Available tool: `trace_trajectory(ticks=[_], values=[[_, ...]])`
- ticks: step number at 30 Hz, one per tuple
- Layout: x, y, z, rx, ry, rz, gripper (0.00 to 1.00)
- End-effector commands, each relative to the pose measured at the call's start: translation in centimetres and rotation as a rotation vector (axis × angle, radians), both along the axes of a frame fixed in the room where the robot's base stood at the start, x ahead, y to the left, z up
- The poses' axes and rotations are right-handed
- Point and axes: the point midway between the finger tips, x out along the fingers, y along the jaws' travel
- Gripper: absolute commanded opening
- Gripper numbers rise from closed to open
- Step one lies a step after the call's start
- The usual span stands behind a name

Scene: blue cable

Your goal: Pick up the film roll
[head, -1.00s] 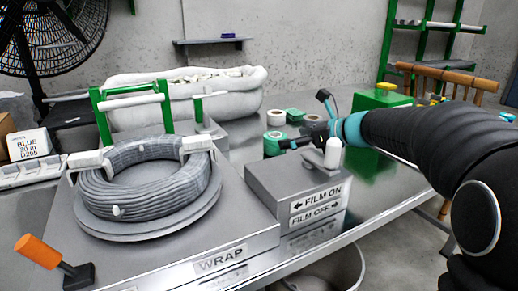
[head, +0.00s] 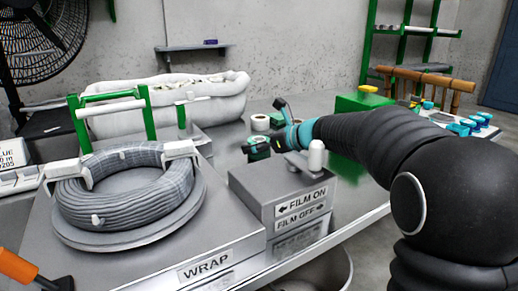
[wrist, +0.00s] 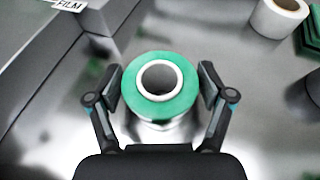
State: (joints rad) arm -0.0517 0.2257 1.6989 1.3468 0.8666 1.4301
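The film roll, a green ring with a white core (wrist: 130,101), stands upright on the metal table between my gripper's fingers in the wrist view. My gripper (wrist: 160,88) is open around it, one finger on each side, with a narrow gap showing beside each pad. In the head view the green roll (head: 257,155) is partly hidden by my gripper (head: 262,145), behind the film switch box.
A grey box with FILM ON and FILM OFF labels (head: 300,210) and a white knob (head: 316,156) stands close in front. A grey cable coil (head: 125,190) lies at left.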

Motion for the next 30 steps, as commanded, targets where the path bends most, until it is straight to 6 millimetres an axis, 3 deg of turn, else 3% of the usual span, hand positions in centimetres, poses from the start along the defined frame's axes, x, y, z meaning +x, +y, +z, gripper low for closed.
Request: trace_trajectory(ticks=[1,6,17,26,30], values=[[0.0,0.0,0.0,0.000,0.000,0.000,0.58],[0.0,0.0,0.0,0.000,0.000,0.000,0.20],[0.0,0.0,0.5,0.000,-0.001,0.000,0.20],[0.0,0.0,4.4,0.001,-0.004,0.001,0.20],[-0.8,-2.7,5.9,0.001,-0.004,-0.003,0.20]])
